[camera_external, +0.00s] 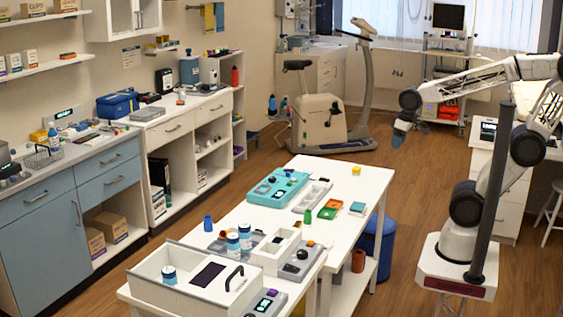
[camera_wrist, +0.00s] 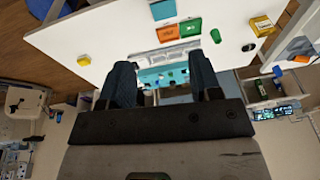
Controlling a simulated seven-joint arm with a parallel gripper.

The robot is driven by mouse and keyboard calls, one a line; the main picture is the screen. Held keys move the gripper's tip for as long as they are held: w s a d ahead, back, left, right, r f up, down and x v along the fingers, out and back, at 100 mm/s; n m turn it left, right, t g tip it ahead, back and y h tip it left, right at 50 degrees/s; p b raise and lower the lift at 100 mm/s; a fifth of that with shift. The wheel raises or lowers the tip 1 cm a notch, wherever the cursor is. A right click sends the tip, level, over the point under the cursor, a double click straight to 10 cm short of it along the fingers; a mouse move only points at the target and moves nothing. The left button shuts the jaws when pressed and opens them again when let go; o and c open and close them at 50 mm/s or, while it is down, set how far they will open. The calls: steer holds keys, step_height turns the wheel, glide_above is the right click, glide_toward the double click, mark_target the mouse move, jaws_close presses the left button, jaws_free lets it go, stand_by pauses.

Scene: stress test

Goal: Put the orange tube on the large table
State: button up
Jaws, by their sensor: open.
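The large white table (camera_external: 345,185) stands in the middle of the room with many small items on it; its top also shows upside down in the wrist view (camera_wrist: 108,42). An orange-brown cylinder (camera_external: 358,261), possibly the orange tube, stands low by the table's right side, apparently on a lower shelf. It cannot be picked out in the wrist view. My gripper (camera_external: 399,135) is raised in the air beyond the table's far right corner, well away from the cylinder. In the wrist view its two dark fingers (camera_wrist: 162,80) are spread apart with nothing between them.
On the tabletop are a teal case (camera_external: 277,187), a green cylinder (camera_external: 307,216), an orange tray (camera_external: 329,209) and a yellow block (camera_external: 357,170). A blue bin (camera_external: 385,240) stands right of the table. An exercise bike (camera_external: 325,120) is behind. The tabletop's far right part is mostly clear.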

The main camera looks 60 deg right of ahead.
steer(key=shift+s+d+f+h, duration=0.1)
steer(key=shift+s+d+h, duration=0.1)
steer(key=shift+s+d, duration=0.3)
steer(key=shift+s+d+f+h, duration=0.1)
steer(key=shift+s+d+h, duration=0.15)
steer(key=shift+s, duration=0.3)
steer(key=shift+o, duration=0.4)
